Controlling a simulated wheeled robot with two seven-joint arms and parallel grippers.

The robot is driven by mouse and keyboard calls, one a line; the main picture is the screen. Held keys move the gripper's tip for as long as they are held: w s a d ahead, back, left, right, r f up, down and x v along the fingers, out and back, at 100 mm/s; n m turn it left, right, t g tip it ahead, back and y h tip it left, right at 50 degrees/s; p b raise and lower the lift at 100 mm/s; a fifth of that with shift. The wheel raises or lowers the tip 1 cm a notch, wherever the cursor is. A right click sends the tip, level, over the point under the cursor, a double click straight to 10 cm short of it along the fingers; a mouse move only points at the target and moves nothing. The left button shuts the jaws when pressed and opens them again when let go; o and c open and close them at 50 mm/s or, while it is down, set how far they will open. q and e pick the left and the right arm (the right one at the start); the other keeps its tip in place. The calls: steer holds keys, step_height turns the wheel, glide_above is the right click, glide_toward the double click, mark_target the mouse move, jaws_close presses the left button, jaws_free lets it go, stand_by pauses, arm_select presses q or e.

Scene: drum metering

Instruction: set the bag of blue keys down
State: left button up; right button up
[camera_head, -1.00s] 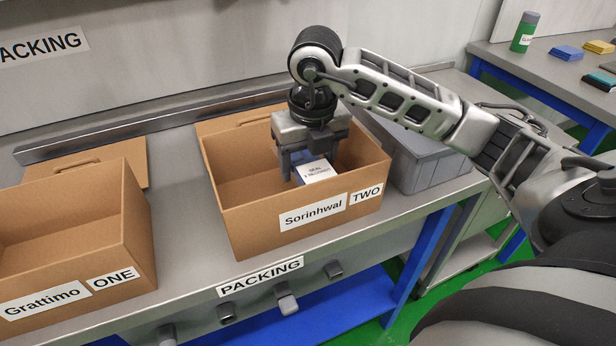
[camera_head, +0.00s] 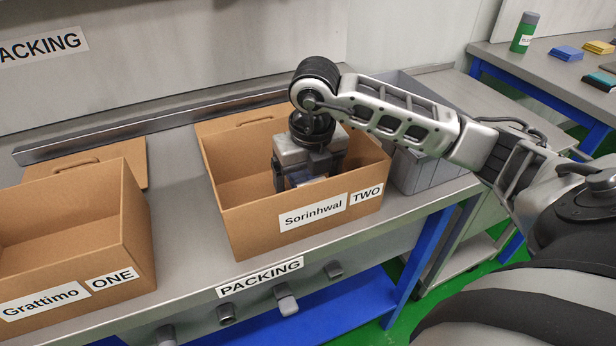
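My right gripper (camera_head: 307,180) is down inside the open cardboard box TWO (camera_head: 240,220), labelled Sorinhwal. Its fingers stand apart on either side of a small white and bluish piece of the bag (camera_head: 309,181), seen low between them. The fingertips and most of the bag are hidden by the gripper body and the box's front wall. I cannot tell whether the fingers still press on the bag or whether it rests on the box floor. No blue keys can be made out. My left gripper is not in view.
Cardboard box ONE (camera_head: 135,235), labelled Grattimo, stands open at the left and looks empty where I see inside. A grey bin (camera_head: 435,172) is right of box TWO, behind my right arm. A metal rail (camera_head: 100,143) runs along the back.

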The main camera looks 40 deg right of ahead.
step_height(320, 180, up, 12)
steer(key=s+p, duration=0.1)
steer(key=shift+s+a, duration=0.15)
steer(key=shift+s, duration=0.05)
stand_by(0.7)
